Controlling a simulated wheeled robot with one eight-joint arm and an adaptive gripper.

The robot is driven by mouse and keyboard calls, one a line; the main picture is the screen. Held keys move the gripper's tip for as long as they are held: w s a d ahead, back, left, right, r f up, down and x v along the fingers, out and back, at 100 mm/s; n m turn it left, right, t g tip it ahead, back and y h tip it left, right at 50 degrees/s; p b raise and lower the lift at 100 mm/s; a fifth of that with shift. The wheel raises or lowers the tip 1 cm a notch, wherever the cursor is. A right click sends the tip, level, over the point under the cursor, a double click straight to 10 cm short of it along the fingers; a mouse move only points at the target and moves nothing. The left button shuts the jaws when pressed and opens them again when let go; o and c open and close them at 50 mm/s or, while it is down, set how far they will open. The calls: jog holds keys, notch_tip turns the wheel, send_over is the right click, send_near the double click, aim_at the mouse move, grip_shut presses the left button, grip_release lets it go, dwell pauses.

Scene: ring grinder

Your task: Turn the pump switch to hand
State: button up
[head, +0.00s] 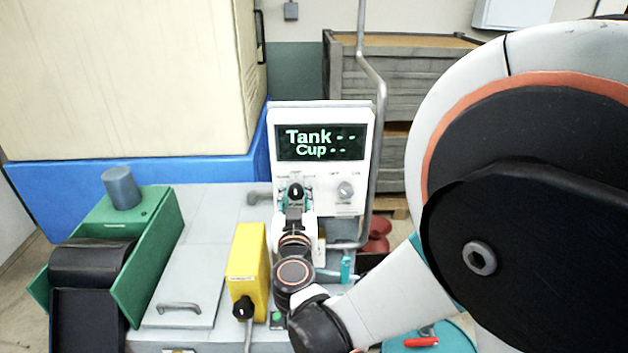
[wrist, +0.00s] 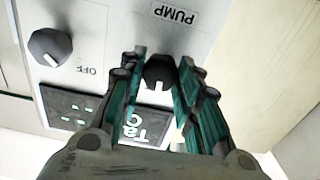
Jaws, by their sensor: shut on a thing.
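The pump switch is a round black knob (head: 296,190) on the left of the white control panel (head: 346,203). In the wrist view this knob (wrist: 160,72) sits beside the upside-down PUMP label (wrist: 175,15). Its white pointer mark faces the bottom of the wrist view, which is upward on the panel. The position labels around it are too small to read in the head view. My gripper (wrist: 161,65) is shut on the knob, with one teal finger on each side. In the head view my gripper (head: 295,198) reaches up to the panel and hides its lower left part.
A second knob (head: 345,189) is right of the pump switch. The display (head: 321,142) reads Tank and Cup with dashes. A bent grey pipe (head: 379,130) runs close along the panel's right side. A yellow box (head: 248,272) and green tray (head: 155,225) stand left of my arm.

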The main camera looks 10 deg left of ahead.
jog(key=n+b, duration=0.1)
jog(key=n, duration=0.4)
jog(key=shift+a+n+b, duration=0.1)
jog(key=shift+n+b, duration=0.65)
jog(key=shift+n, duration=1.55)
jog(key=o, duration=1.1)
jog(key=shift+s, duration=0.1)
jog(key=shift+c, duration=0.2)
